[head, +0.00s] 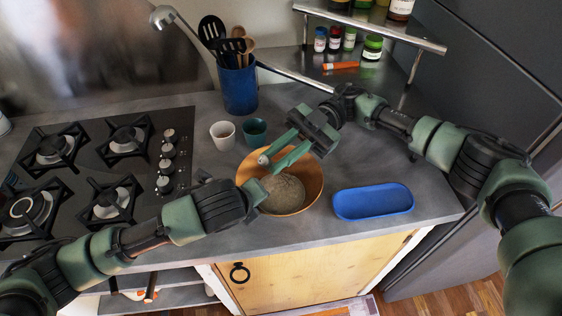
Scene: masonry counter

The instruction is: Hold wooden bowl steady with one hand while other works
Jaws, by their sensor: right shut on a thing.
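The wooden bowl (314,176) stands on the grey counter, with a round grey-brown mass (284,194) inside it. My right gripper (275,160) reaches in from the upper right over the back of the bowl. Its green fingers are shut on a small pale thing (263,159) near the bowl's back left rim; I cannot tell what it is. My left gripper (257,192) is at the bowl's left rim. Its fingertips are small and partly hidden, so I cannot tell whether they are open or touch the bowl.
A blue tray (373,202) lies right of the bowl near the counter's front edge. A white cup (222,135) and a teal cup (254,131) stand behind it, before a blue utensil holder (238,88). A gas hob (95,165) is at left; a shelf (375,25) overhangs the back right.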

